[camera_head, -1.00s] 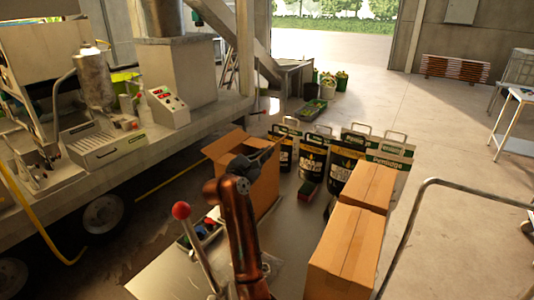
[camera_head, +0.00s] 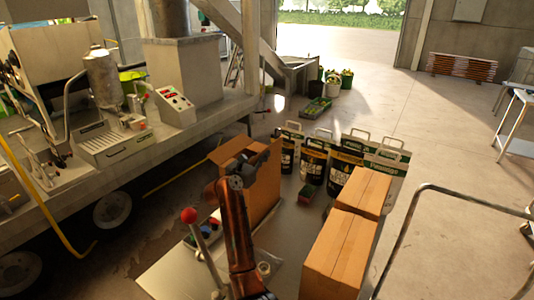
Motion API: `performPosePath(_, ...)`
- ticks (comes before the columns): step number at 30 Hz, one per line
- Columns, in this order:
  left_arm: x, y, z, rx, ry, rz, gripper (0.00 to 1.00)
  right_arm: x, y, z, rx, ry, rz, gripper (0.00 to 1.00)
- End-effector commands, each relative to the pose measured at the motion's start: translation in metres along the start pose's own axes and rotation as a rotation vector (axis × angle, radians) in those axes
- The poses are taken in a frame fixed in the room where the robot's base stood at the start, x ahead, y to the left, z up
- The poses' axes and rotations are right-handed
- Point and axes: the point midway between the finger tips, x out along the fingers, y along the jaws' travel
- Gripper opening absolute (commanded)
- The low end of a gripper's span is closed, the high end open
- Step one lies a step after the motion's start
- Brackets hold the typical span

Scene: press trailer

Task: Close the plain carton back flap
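The plain open carton (camera_head: 265,195) stands on the metal table beyond my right arm. One flap (camera_head: 222,153) sticks out at its left side. Its far upper edge shows behind my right gripper, but I cannot tell which panel there is the back flap or how far it is folded. My dark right gripper (camera_head: 263,158) is over the carton's top opening and hides part of its inside. Its fingers are small and dark against the carton, so I cannot tell whether they are open or touching a flap. My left gripper is not in view.
Several black-and-white bags with handles (camera_head: 313,160) stand behind. A red-knobbed lever (camera_head: 190,216) and a tray of small items (camera_head: 202,235) are at the left. A metal rail (camera_head: 408,230) curves at the right.

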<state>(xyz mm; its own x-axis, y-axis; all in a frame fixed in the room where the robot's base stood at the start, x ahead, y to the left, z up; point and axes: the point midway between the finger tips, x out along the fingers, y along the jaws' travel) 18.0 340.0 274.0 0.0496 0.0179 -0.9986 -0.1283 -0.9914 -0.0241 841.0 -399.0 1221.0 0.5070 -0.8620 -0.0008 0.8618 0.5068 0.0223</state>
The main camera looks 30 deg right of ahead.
Motion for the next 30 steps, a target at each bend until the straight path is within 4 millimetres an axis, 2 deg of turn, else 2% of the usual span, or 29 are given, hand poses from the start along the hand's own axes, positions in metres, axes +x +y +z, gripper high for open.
performPosePath(6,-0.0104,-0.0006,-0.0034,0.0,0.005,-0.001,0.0,-0.0008,0.0042,0.0019,-0.079,-0.001,0.002,0.0)
performPosePath(22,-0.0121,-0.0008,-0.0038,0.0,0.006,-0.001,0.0,-0.0006,0.0055,-0.0004,-0.108,-0.001,0.002,0.0)
performPosePath(30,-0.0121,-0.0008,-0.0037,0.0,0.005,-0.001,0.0,-0.0004,0.0052,-0.0003,-0.108,-0.001,0.001,0.19)
